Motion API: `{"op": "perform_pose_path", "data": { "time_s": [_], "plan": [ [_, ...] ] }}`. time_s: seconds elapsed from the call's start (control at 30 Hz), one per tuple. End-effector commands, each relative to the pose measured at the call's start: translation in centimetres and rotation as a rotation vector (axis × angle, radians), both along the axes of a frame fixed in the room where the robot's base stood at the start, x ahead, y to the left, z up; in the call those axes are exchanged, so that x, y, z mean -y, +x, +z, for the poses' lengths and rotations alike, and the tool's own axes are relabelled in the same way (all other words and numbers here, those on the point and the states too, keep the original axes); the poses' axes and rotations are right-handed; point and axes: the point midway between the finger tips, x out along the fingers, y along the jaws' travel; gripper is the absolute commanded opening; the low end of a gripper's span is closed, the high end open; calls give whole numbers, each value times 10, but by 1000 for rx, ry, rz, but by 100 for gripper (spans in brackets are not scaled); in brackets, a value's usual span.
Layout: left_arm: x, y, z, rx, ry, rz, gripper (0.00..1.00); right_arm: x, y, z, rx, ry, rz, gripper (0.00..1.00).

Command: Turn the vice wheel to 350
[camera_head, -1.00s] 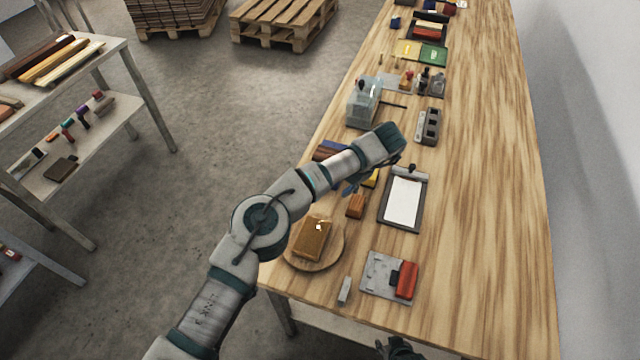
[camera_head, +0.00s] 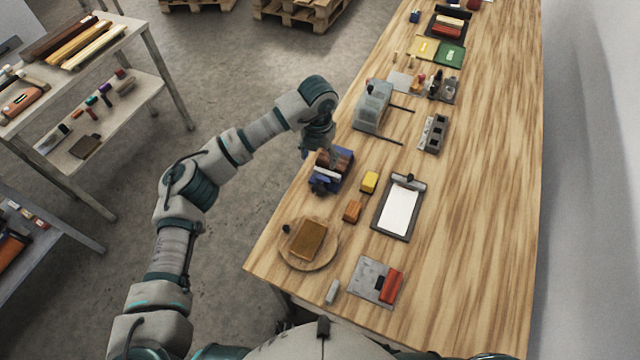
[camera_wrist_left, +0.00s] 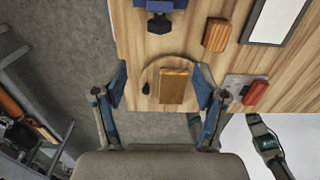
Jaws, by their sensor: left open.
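The vice (camera_head: 331,168) is a blue body with brown jaws at the left edge of the wooden bench. A dark wheel or handle (camera_head: 320,188) sits at its near end; its angle cannot be read. In the left wrist view the blue vice (camera_wrist_left: 178,4) is cut off by the top edge, with the dark handle (camera_wrist_left: 159,24) below it. My left gripper (camera_head: 312,150) points down just beyond the vice, at the bench edge, its fingers partly hidden by the arm. In the left wrist view its two fingers (camera_wrist_left: 161,84) are wide apart with nothing held between them.
Near the vice are a yellow block (camera_head: 370,182), an orange block (camera_head: 352,211) and a clipboard (camera_head: 399,208). A round wooden board (camera_head: 326,260) with a brown block lies nearer. Shelves (camera_head: 155,82) stand left, across open floor.

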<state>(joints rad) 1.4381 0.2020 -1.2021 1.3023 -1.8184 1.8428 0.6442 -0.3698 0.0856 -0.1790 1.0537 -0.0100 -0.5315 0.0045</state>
Motion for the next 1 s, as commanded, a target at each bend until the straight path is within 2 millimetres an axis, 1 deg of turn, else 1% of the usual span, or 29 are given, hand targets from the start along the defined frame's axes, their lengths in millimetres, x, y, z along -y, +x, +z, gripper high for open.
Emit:
{"op": "perform_pose_path", "data": {
  "time_s": [0.03, 0.4, 0.5, 0.6, 0.7, 0.8, 1.0],
  "plan": [
    [-1, -1, -11, -6, 2, 1, 72, 0, 0, -1, -1, 0, 0, 40],
    [2, 0, -98, -6, 5, 1, 72, 2, -4, -3, -5, 1, 1, 40],
    [2, 0, -120, -6, 5, 1, 72, 2, -4, -3, -6, 1, 2, 40],
    [2, 0, -137, -5, 4, 0, 72, 3, -5, -3, -6, 1, 2, 40],
    [2, 0, -149, -3, 5, 1, 72, 3, -5, -3, -7, 0, 2, 40],
    [2, 0, -157, -3, 3, 0, 72, 3, -5, -3, -7, 0, 2, 40],
    [1, 1, -160, -2, 4, -1, 72, 3, -4, -3, -5, 1, 2, 40]
  ]
}}
